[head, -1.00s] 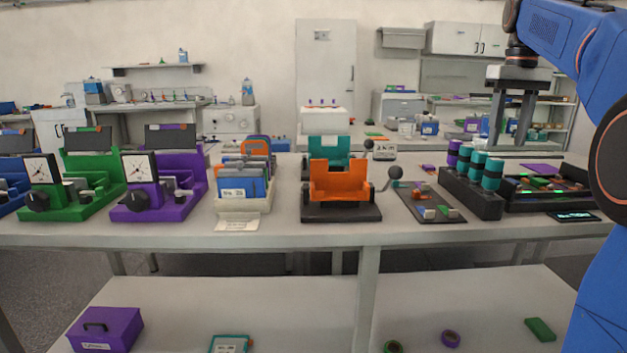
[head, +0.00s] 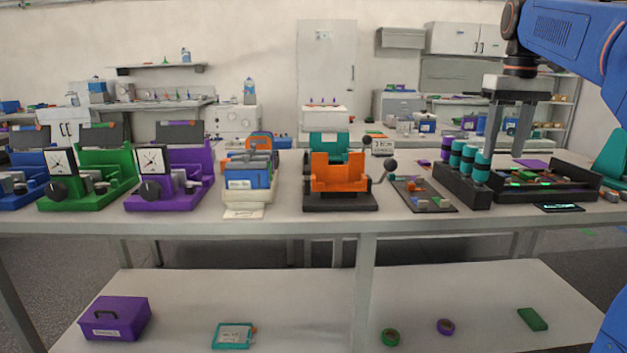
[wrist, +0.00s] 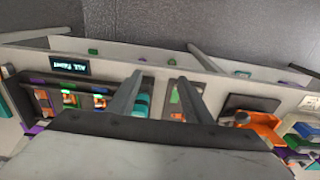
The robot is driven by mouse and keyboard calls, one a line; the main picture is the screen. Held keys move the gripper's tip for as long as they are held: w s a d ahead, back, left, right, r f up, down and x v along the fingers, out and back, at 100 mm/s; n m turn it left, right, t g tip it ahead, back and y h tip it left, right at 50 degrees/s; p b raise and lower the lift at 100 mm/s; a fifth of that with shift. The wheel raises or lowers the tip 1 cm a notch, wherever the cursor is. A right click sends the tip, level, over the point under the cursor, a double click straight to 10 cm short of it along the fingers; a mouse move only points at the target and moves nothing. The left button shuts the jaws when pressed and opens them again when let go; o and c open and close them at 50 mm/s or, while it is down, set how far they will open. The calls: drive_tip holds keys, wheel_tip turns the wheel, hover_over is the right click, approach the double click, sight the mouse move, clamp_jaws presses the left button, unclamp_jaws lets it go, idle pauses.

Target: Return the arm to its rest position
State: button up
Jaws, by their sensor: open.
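My gripper (head: 508,128) hangs from my blue arm at the right of the head view, its two fingers apart and pointing down. Nothing is between the fingers. It is above the right end of the bench (head: 300,228), over or in front of the black holder (head: 478,197) with teal and purple cylinders; the exact depth is unclear. In the wrist view, both gripper fingers (wrist: 155,92) show apart, with the bench and its devices beyond them.
A black tray (head: 590,184) with green lights sits beside the holder. An orange fixture (head: 340,178), a file box with blue cards (head: 248,180), and purple (head: 172,200) and green (head: 92,198) devices stand leftward. The lower shelf (head: 290,300) holds a purple box (head: 115,318).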

drive_tip(key=s+a+f+t, duration=0.1)
drive_tip(key=s+a+f, duration=0.3)
drive_tip(key=s+f, duration=0.5)
drive_tip(key=s+a+f+t, duration=0.1)
drive_tip(key=s+a+f, duration=0.3)
drive_tip(key=s+f, duration=0.5)
drive_tip(key=s+a+f+t, duration=0.2)
drive_tip(key=s+a+f, duration=0.3)
drive_tip(key=s+f, duration=0.4)
wheel_tip(320, 180, down, 5)
drive_tip(key=shift+s+f, duration=0.15)
drive_tip(key=shift+c, duration=0.7)
